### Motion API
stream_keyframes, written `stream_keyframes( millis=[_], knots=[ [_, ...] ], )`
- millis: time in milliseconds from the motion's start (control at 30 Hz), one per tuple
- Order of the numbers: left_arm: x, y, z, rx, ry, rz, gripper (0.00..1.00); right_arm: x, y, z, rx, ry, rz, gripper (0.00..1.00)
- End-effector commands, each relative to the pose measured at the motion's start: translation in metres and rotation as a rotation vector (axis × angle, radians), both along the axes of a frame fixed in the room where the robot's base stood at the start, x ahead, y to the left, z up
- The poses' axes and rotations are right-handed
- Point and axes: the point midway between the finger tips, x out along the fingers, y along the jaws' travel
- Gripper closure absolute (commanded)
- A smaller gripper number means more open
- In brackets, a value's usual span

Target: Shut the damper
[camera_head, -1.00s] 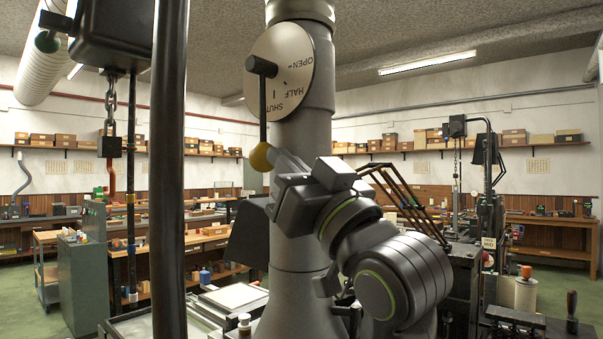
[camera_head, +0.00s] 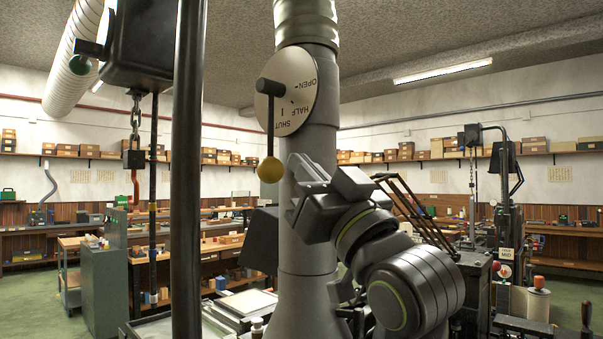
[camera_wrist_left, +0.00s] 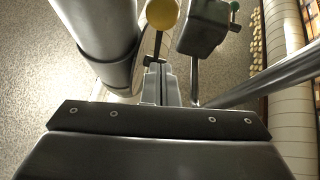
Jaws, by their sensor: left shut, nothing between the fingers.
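The damper's round dial plate (camera_head: 303,84), marked OPEN, HALF and SHUT, sits on the grey flue pipe (camera_head: 308,205). Its dark lever (camera_head: 270,128) hangs straight down from the hub and ends in a yellow knob (camera_head: 270,170). The lever is near the SHUT side; I cannot tell its exact mark. My left gripper (camera_head: 297,166) is shut and empty, just right of the knob with a small gap. In the left wrist view the shut fingers (camera_wrist_left: 160,82) point toward the knob (camera_wrist_left: 162,14). My right gripper is not in view.
A dark upright post (camera_head: 187,200) and a black box (camera_head: 142,45) with a chain stand to the left of the flue. A green cabinet (camera_head: 103,290) and workbenches lie behind. Machinery (camera_head: 500,220) stands at the right. Open air lies between post and lever.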

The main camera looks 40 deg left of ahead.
Motion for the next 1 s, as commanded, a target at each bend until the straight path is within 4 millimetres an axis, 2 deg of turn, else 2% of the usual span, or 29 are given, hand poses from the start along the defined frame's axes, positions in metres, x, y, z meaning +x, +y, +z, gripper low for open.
stream_keyframes(
  millis=[100, 200, 267, 500, 733, 1000],
  knots=[
    [-0.002, -0.01, -0.011, -0.002, 0.001, -0.004, 1.0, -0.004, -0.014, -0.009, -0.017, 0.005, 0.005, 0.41],
    [-0.004, -0.019, -0.017, -0.001, 0.002, -0.004, 1.0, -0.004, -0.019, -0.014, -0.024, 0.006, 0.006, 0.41],
    [-0.005, -0.025, -0.021, -0.001, 0.003, -0.005, 1.0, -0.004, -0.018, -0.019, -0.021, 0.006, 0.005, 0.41],
    [-0.012, -0.053, -0.042, -0.002, 0.003, -0.005, 1.0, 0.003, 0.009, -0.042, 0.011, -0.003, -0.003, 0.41],
    [-0.018, -0.074, -0.054, -0.001, 0.001, -0.002, 1.0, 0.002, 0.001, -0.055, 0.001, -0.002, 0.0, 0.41],
    [-0.02, -0.081, -0.056, 0.0, 0.0, 0.0, 1.0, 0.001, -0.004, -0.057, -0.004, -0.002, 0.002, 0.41]
  ],
)
